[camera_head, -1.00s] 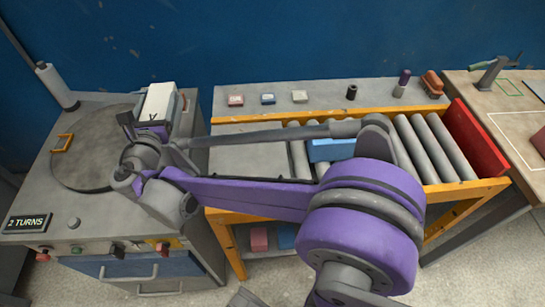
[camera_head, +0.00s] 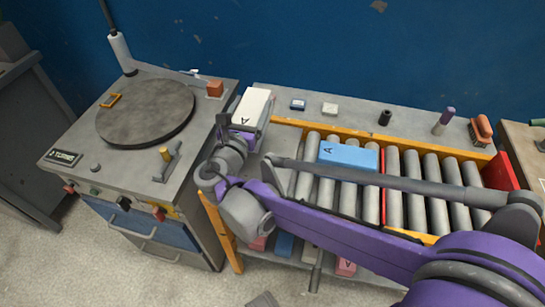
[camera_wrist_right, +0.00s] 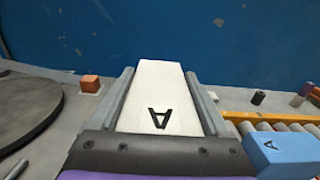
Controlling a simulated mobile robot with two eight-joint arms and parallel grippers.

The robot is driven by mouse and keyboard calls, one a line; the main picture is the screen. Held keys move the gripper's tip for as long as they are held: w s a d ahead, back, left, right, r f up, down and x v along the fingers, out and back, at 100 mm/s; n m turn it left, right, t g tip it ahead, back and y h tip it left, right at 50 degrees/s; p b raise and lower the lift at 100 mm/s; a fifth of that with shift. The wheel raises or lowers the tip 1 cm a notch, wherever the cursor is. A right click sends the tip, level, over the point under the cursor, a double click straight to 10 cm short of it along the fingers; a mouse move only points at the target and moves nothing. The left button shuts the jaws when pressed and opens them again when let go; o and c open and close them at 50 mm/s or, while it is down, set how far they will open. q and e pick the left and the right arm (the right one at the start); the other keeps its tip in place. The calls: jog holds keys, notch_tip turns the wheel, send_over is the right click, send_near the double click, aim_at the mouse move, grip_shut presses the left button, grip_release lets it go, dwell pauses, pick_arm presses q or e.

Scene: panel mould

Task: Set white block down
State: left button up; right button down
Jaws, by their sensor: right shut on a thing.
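The white block (camera_head: 252,107), marked with a dark letter A, is in my right gripper (camera_head: 243,122), near the left end of the roller conveyor. In the right wrist view the white block (camera_wrist_right: 159,100) lies between the two grey fingers of the right gripper (camera_wrist_right: 165,95). The underside of the block is hidden, so I cannot tell whether it touches a surface. My left gripper is not in view.
A blue block (camera_head: 348,156) marked A lies on the conveyor rollers (camera_head: 410,180). The round turntable (camera_head: 146,112) at left is bare. A small orange block (camera_head: 215,89) sits at the machine's back right corner. Small items line the back ledge (camera_head: 360,112).

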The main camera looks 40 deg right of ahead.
jog(key=shift+s+f, duration=0.15)
jog(key=shift+s, duration=0.05)
notch_tip(320, 180, down, 10)
jog(key=b, duration=0.3)
grip_release()
dwell(0.3)
jog(key=shift+s+a, duration=0.15)
jog(key=shift+a, duration=0.05)
jog(key=v, duration=1.1)
jog(key=shift+s+a+p, duration=0.15)
jog(key=shift+s+p, duration=0.05)
jog(key=shift+p, duration=0.2)
